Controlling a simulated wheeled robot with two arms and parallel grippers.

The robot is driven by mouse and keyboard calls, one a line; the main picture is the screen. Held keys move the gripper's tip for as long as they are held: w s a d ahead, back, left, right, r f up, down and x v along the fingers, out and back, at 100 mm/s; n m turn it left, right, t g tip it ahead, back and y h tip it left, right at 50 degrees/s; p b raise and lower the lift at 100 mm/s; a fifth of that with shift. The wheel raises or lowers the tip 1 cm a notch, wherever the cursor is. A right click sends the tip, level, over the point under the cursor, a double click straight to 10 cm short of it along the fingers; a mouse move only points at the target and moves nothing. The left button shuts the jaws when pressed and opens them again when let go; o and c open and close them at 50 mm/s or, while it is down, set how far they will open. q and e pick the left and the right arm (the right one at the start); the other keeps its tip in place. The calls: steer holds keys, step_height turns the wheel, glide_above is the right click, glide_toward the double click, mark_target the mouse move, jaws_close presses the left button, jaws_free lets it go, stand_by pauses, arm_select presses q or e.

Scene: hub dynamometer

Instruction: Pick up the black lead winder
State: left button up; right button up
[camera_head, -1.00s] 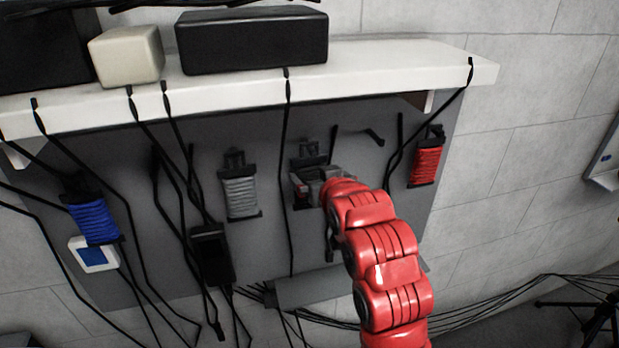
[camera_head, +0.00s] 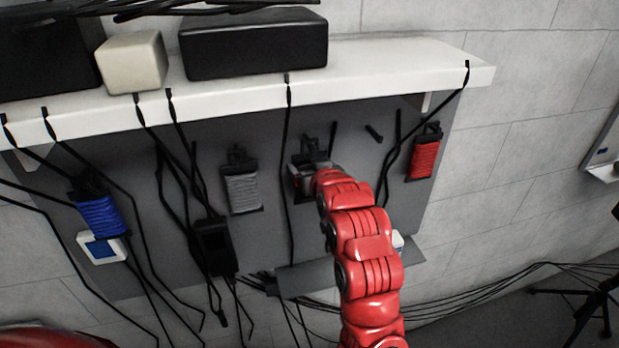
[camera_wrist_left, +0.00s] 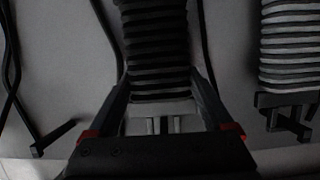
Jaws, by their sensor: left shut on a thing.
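The black lead winder (camera_wrist_left: 157,50) hangs against the grey board and is wound with dark, ribbed lead. In the left wrist view it lies between the two fingers of my left gripper (camera_wrist_left: 160,108), which is shut on it. In the head view my left gripper (camera_head: 307,176) covers most of the winder, and only dark parts around its top (camera_head: 312,150) show. I cannot tell whether it is clear of its hook. My right gripper is not in view.
A grey winder (camera_head: 242,190) hangs to the left, a red winder (camera_head: 424,158) to the right and a blue winder (camera_head: 101,216) at far left. A white shelf (camera_head: 400,80) juts out above. Several black leads hang down the board (camera_head: 270,140).

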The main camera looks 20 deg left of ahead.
arm_select(q)
steer(key=shift+c, duration=1.4)
steer(key=shift+r, duration=0.2)
steer(key=shift+r, duration=0.3)
steer(key=s+d, duration=1)
steer(key=s, duration=0.5)
steer(key=shift+r, duration=0.25)
